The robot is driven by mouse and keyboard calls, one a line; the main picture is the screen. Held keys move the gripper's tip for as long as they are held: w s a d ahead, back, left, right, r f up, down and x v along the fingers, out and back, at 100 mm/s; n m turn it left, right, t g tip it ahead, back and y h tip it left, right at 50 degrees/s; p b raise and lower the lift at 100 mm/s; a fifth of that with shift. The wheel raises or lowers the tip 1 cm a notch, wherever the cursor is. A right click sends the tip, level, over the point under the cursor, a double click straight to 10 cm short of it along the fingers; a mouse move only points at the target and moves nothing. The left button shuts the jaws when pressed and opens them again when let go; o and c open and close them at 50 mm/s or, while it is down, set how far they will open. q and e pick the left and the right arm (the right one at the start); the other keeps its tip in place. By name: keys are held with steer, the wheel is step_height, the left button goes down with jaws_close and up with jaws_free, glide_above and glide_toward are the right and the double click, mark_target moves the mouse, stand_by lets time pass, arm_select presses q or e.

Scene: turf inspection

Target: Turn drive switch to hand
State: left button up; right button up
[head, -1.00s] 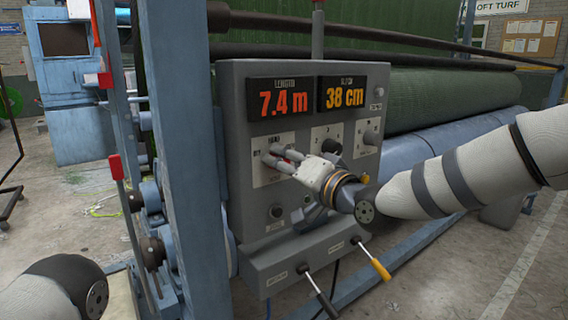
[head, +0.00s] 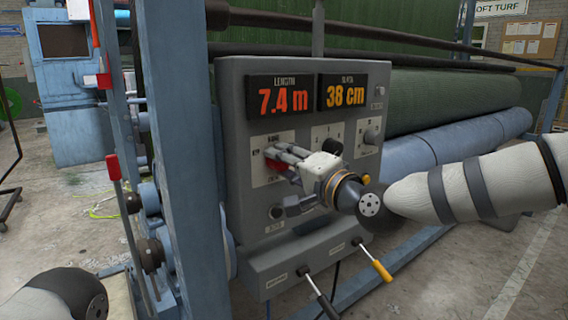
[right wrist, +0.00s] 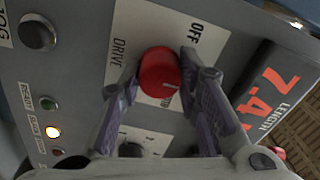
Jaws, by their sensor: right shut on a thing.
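The drive switch is a red round knob (right wrist: 160,74) on a white plate marked DRIVE and OFF, in the right wrist view. A small light mark shows on its face, but I cannot tell which position it points to. In the head view a bit of the red knob (head: 274,164) shows beside my fingers on the grey control box (head: 232,110). My right gripper (right wrist: 186,78) has a finger on either side of the knob and is shut on it; it also shows in the head view (head: 277,156). My left gripper is out of view; only part of my left arm shows.
The box has two lit displays, 7.4 m (head: 283,98) and 38 cm (head: 343,92). A black-handled lever (head: 326,305) and a yellow-handled lever (head: 381,270) stick out below. A blue post (head: 176,140) stands close to the left. Green turf rolls lie behind.

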steer(key=o, duration=1.1)
steer(key=shift+o, duration=0.2)
steer(key=v, duration=1.2)
